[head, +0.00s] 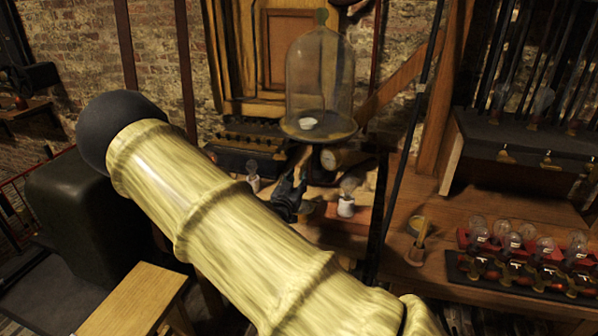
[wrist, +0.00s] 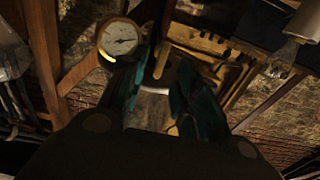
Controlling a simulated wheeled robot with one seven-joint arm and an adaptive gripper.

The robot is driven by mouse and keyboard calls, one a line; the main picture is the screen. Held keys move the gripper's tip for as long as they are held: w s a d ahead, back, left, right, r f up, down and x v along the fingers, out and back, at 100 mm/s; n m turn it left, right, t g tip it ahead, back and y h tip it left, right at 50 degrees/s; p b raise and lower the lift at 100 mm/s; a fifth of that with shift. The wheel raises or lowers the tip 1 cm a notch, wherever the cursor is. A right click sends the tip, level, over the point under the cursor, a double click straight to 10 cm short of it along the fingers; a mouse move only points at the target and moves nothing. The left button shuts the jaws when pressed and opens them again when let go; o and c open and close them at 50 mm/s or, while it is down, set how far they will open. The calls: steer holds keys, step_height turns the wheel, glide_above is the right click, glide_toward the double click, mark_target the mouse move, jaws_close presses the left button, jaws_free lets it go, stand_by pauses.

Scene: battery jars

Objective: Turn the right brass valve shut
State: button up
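My gripper (head: 288,192) is below the glass bell jar (head: 320,70), partly hidden behind my pale arm in the head view. In the wrist view its two dark green fingers stand apart, and my gripper (wrist: 163,85) is open. A small brass lever (wrist: 162,60), which looks like a valve handle, shows between the fingertips. I cannot tell whether the fingers touch it. In the head view a tan bar (head: 302,160), perhaps the same handle, rises just above the fingers. No second valve can be made out.
A round gauge (wrist: 118,38) sits close left of the fingers in the wrist view. The jar stands on a round plate (head: 340,135). A small bulb in a white base (head: 346,206) is right of my gripper. A red rack of bulbs (head: 520,246) lies farther right on the bench.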

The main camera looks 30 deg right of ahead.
mark_target(302, 172)
steer(key=shift+p+x, duration=0.45)
steer(key=shift+x, duration=1.8)
